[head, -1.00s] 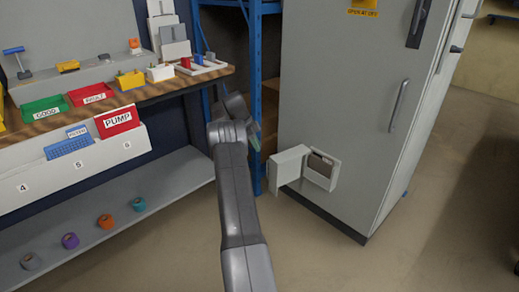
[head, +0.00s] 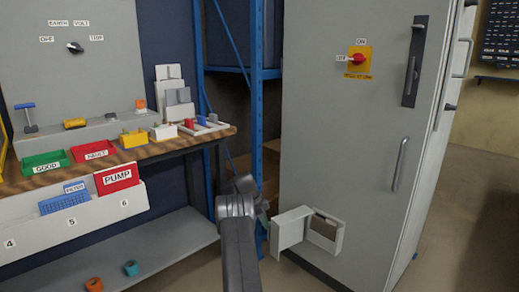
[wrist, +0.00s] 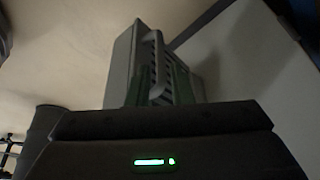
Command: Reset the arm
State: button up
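My arm rises from the bottom of the head view. My gripper (head: 263,214) is at its far end, mostly hidden behind the wrist, in front of the blue shelf post and left of the small open box on the cabinet. In the wrist view my gripper (wrist: 160,92) shows its dark body with a lit green bar and greenish finger parts. A grey ribbed, box-like shape (wrist: 124,58) appears between and beyond the fingers. I cannot tell whether it is held or only behind them.
A grey cabinet (head: 345,130) with a red switch (head: 358,59) stands at right. Its small box (head: 325,232) has an open door (head: 291,228). A workbench (head: 160,148) with labelled bins is at left. A blue rack (head: 256,90) stands between.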

jog(key=b+x, duration=0.1)
jog(key=x, duration=0.3)
jog(key=shift+d+f, duration=0.15)
jog(key=shift+f, duration=0.15)
jog(key=shift+r, duration=0.15)
